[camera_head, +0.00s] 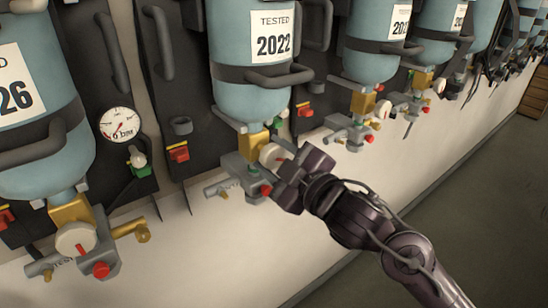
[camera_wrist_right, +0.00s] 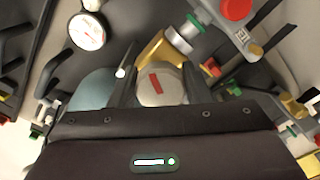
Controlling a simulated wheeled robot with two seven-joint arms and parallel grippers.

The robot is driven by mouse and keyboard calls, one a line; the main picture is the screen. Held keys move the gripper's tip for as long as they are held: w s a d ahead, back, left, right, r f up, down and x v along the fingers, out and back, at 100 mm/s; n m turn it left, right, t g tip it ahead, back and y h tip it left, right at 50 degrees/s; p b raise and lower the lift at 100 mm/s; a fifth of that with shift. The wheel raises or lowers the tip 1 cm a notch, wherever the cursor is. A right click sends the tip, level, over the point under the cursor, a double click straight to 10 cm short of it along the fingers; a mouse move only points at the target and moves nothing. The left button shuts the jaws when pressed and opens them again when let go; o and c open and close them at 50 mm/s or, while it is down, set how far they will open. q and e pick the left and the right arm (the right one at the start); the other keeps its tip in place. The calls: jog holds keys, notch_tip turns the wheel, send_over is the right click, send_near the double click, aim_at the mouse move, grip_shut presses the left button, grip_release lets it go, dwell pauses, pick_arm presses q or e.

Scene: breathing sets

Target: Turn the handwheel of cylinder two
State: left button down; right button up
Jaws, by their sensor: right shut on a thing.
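The second cylinder from the left (camera_head: 262,105) is pale blue, hangs upside down and carries a "TESTED 2022" label. Below its brass neck (camera_head: 254,142) sits a grey valve block (camera_head: 240,172) with a round off-white handwheel (camera_head: 270,153). My right gripper (camera_head: 280,163) comes in from the lower right and is shut on this handwheel. In the right wrist view the handwheel (camera_wrist_right: 155,91) sits between the two dark fingers, its red mark tilted slightly. The gripper hides part of the handwheel in the head view. My left gripper is in neither view.
The leftmost cylinder (camera_head: 35,110), labelled "26", has its own off-white handwheel (camera_head: 75,240). A round gauge (camera_head: 119,123) is beside it. More cylinders stand in a row to the right, such as the third (camera_head: 385,50). The floor (camera_head: 470,210) at lower right is clear.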

jog(key=o, duration=1)
